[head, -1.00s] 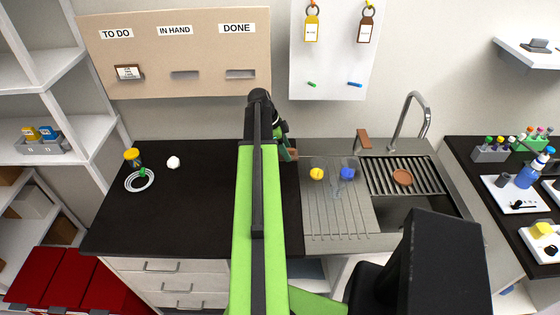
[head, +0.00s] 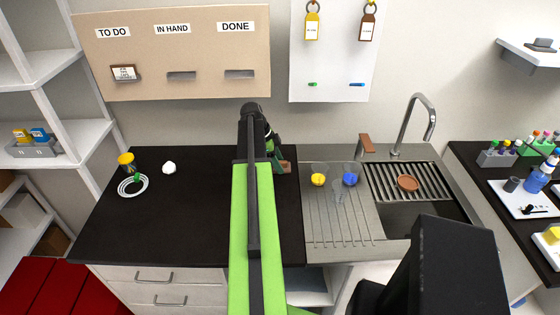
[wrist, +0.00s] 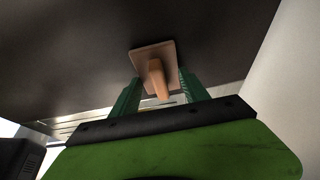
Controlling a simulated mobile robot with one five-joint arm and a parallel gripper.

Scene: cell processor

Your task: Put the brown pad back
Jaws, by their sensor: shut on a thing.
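My gripper (wrist: 160,90) is shut on the tan handle of a brown pad (wrist: 150,53). In the wrist view the pad's square plate lies beyond the green fingers, against a dark surface. In the head view the pad (head: 286,167) shows just right of my arm's end, at the right back of the black counter, beside the steel sink top. My arm hides part of it and the gripper there. I cannot tell whether the pad touches the counter.
A brown block on a stand (head: 367,143) is behind the sink near the tap (head: 417,120). A brown disc (head: 407,183) lies on the drain rack. Glasses with a yellow (head: 318,180) and a blue (head: 350,179) item stand on the drainboard.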

